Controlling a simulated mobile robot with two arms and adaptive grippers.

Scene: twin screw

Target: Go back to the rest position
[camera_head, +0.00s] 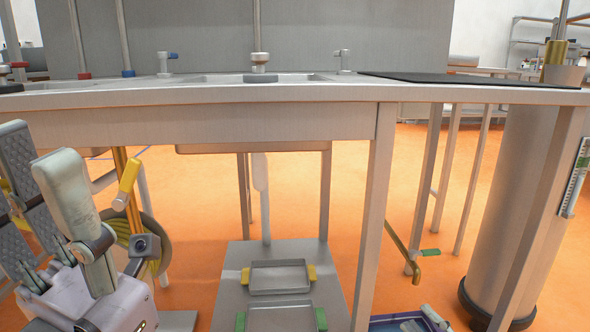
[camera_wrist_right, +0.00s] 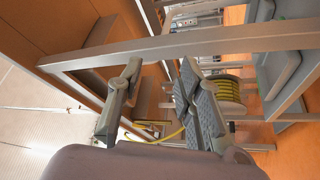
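My right gripper (camera_head: 33,152) is at the lower left of the head view, in front of the steel counter. Its fingers point up and stand apart, one with a dark ridged pad showing. In the right wrist view the right gripper (camera_wrist_right: 161,68) also has its two fingers spread, with nothing held between them. My left gripper is in neither view.
The steel counter (camera_head: 230,125) with sinks spans the head view. Beneath it is a low shelf (camera_head: 232,290) with trays. A yellow hose reel (camera_head: 152,228) is behind my right gripper. A large cylinder (camera_head: 508,190) stands right; orange floor (camera_head: 425,290) shows between.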

